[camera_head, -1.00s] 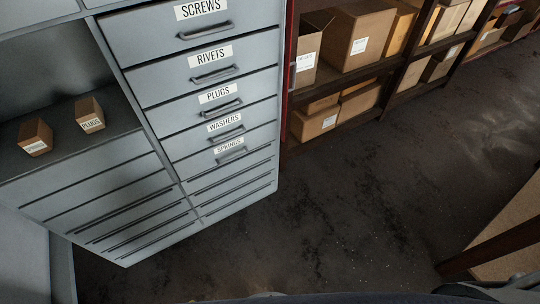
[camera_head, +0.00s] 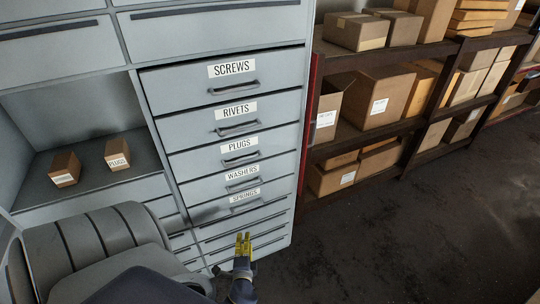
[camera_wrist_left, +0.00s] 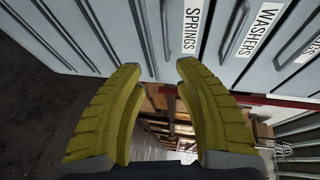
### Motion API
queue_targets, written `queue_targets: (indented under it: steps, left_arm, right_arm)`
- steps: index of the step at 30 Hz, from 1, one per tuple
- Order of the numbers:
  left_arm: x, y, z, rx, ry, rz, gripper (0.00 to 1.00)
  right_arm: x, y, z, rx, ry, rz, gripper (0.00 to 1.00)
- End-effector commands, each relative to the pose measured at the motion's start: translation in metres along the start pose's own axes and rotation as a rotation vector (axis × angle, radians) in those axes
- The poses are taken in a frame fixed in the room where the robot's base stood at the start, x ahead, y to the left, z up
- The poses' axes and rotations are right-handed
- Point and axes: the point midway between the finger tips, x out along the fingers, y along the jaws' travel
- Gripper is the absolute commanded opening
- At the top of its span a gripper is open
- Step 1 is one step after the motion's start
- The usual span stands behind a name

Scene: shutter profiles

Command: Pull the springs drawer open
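The springs drawer shows in the head view as a grey front with a white SPRINGS label (camera_head: 244,196) and a bar handle (camera_head: 246,208) below it. It sits shut, flush with the drawers above. My left gripper (camera_head: 243,239), with yellow fingers, is in front of the cabinet, below the springs handle and apart from it. In the left wrist view the fingers (camera_wrist_left: 157,68) are spread with nothing between them. The springs handle (camera_wrist_left: 167,30) and label (camera_wrist_left: 192,25) lie beyond the fingertips there. My right gripper is not in view.
The washers drawer (camera_head: 242,173) is just above, with its own protruding handle. Narrow unlabelled drawers lie below. An open cabinet compartment (camera_head: 35,196) at left holds two small boxes. Shelving (camera_head: 390,137) with cartons stands right of the cabinet. The floor (camera_head: 390,240) at right is clear.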

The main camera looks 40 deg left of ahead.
Motion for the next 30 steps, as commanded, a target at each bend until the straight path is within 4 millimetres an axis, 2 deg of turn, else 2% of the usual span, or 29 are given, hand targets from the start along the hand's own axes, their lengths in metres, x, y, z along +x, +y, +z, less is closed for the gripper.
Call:
queue_targets:
  steps: [3, 8, 24, 30]
  left_arm:
    - [0.003, -0.008, 0.0, 0.005, -0.001, -0.021, 0.33]
    - [0.018, -0.011, 0.0, 0.006, -0.001, -0.026, 0.33]
    - [0.115, -0.012, 0.0, 0.006, -0.001, -0.024, 0.33]
    - [0.145, -0.013, 0.0, 0.005, -0.001, -0.023, 0.33]
  right_arm:
    - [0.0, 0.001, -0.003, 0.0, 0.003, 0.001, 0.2]
    - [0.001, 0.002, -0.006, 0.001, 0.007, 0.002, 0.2]
    - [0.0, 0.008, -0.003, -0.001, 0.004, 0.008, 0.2]
    - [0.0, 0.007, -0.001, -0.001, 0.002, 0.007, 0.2]
